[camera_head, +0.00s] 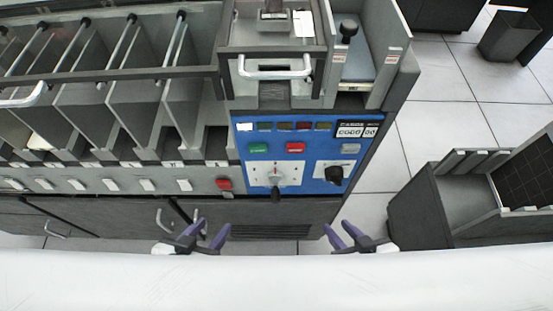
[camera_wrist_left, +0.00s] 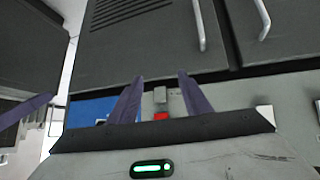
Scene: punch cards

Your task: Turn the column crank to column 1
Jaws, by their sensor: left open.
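A blue control panel (camera_head: 308,136) faces me in the head view. Its lower left has a pale marked plate (camera_head: 262,170) carrying a dark crank (camera_head: 276,192) whose handle points down. To its right is a second plate with a black knob (camera_head: 335,174). Which of these is the column crank, and its column setting, I cannot read. My left gripper (camera_head: 214,223), with purple fingers, is open and empty, below and left of the crank. It also shows in the left wrist view (camera_wrist_left: 160,77). My right gripper (camera_head: 335,224) has its fingers apart, empty, below the knob.
Green (camera_head: 258,148) and red (camera_head: 295,148) buttons and a counter (camera_head: 356,130) sit above the crank. Card bins (camera_head: 130,95) fill the left. A grey cart (camera_head: 440,205) stands at right. Dark cabinet doors (camera_head: 110,222) with handles lie below the panel.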

